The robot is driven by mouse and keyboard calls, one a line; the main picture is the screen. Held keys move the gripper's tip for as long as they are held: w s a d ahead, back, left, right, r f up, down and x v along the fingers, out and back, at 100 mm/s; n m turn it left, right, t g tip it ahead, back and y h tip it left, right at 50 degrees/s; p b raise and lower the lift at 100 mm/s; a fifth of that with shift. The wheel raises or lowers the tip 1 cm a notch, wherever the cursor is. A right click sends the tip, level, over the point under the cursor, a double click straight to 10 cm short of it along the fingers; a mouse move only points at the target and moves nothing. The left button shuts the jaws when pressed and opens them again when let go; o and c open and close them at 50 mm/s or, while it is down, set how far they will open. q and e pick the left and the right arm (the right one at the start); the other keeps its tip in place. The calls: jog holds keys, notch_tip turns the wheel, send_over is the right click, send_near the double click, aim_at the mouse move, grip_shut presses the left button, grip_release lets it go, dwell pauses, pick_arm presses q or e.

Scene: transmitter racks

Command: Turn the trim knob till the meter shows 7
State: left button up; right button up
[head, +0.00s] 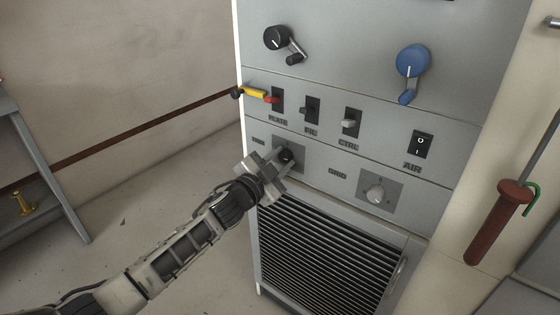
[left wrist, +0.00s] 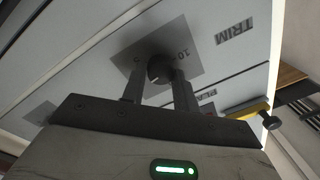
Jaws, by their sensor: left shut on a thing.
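The trim knob (head: 287,155) is small, dark and round, on a grey square plate low on the rack's left side. My left gripper (head: 281,158) reaches it from the lower left and is shut on it. In the left wrist view, the trim knob (left wrist: 160,70) sits between the two fingers of my left gripper (left wrist: 160,82), with the TRIM label (left wrist: 236,30) beside it. A "10" shows on the knob's plate; the pointer is hard to read. The meter is not seen in either view. My right gripper is not in view.
A black crank (head: 277,39) and a blue crank (head: 412,62) are above. Switches, one with a yellow-and-red handle (head: 258,94), sit over the trim knob. A pale GRID knob (head: 376,194) is to the right, a louvred grille (head: 325,255) below. A red-brown handled tool (head: 497,222) hangs at right.

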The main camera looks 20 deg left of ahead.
pick_arm(q)
jog(key=o, duration=1)
jog(key=shift+c, duration=0.2)
jog(key=v, duration=1.6)
jog(key=s+d+f+n+g+y+p, duration=0.1)
jog(key=s+d+f+n+g+p, duration=0.1)
jog(key=s, duration=0.7)
jog(key=s+d+f+n+g+y+p, duration=0.1)
jog(key=s+d+f+n+g+p, duration=0.2)
jog(key=s+d+f+n+g, duration=0.2)
jog(key=s+d+f+n, duration=0.2)
jog(key=s+f, duration=0.1)
jog(key=shift+s+f+n, duration=0.35)
jog(key=shift+s+n, duration=0.05)
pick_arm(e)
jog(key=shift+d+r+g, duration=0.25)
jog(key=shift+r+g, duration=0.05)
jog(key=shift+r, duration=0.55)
